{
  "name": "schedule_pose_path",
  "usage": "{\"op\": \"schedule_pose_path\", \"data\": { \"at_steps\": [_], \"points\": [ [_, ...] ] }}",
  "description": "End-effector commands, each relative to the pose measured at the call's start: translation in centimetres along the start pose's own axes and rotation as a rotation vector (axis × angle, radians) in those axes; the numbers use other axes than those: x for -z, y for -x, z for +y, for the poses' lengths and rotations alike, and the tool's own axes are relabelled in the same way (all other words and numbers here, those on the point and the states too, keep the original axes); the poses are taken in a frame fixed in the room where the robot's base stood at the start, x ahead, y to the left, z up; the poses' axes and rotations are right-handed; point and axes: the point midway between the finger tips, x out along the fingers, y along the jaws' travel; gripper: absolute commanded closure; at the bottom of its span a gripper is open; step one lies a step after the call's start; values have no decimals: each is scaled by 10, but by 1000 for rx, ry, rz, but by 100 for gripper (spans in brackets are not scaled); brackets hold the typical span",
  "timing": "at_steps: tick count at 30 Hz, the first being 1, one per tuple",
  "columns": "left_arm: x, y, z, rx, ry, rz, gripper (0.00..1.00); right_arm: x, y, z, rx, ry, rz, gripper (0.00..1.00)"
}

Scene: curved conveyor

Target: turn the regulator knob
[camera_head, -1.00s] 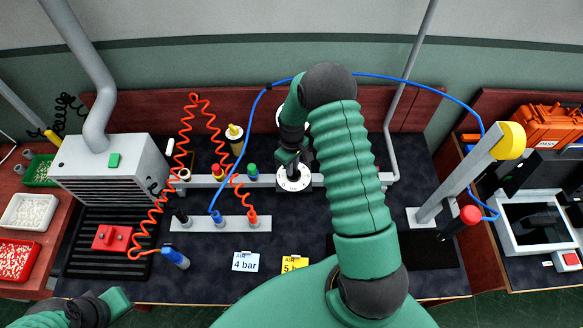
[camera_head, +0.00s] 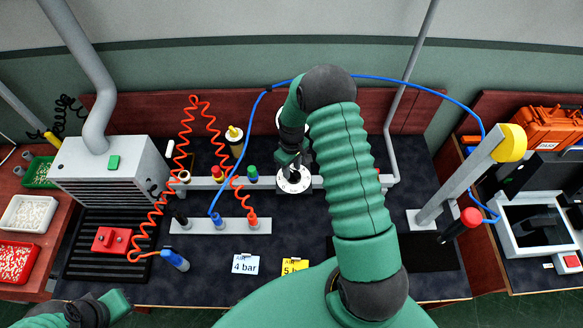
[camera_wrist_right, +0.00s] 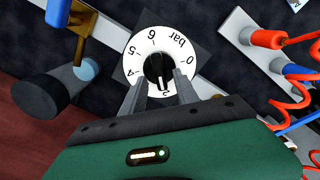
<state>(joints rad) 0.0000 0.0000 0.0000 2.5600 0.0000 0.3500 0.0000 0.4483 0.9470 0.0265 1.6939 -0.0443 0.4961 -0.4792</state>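The regulator dial (camera_head: 294,184) is a white disc on the grey rail at the back of the bench. In the right wrist view the white dial (camera_wrist_right: 133,66) carries numbers and "bar", with a black round knob (camera_wrist_right: 158,66) at its centre. My right gripper (camera_wrist_right: 159,76) has its two grey fingers apart, one on each side of the knob; contact with the knob cannot be made out. In the head view my right gripper (camera_head: 288,158) is just above the dial and partly hides it.
A pressure card reading 4 bar (camera_head: 245,264) and a yellow card (camera_head: 294,266) lie in front. A manifold (camera_head: 203,225) with blue and orange hoses stands left of the dial. A grey post with a yellow cap (camera_head: 511,141) rises at right. A red box (camera_head: 112,239) sits at left.

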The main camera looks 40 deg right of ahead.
Motion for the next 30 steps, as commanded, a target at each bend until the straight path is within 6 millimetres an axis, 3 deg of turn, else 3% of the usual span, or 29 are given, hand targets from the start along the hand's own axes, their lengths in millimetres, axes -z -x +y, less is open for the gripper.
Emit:
{"op": "schedule_pose_path", "data": {
  "at_steps": [5, 8, 21, 25, 30],
  "points": [
    [0, -1, 0, 0, 0, 0, 100, 0, 4, 0, 0, 0, -1, 64],
    [-1, -3, 0, 0, 0, 0, 100, 0, 17, 0, 0, 0, 1, 64],
    [-4, -17, 0, 0, 0, 0, 100, 2, 138, 2, -2, 0, 3, 64],
    [-4, -18, 0, 0, 0, 0, 100, 2, 158, 2, 0, 0, 0, 64],
    [-4, -18, 0, 0, 0, 0, 100, 2, 167, 1, 2, 0, -2, 64]
  ]
}}
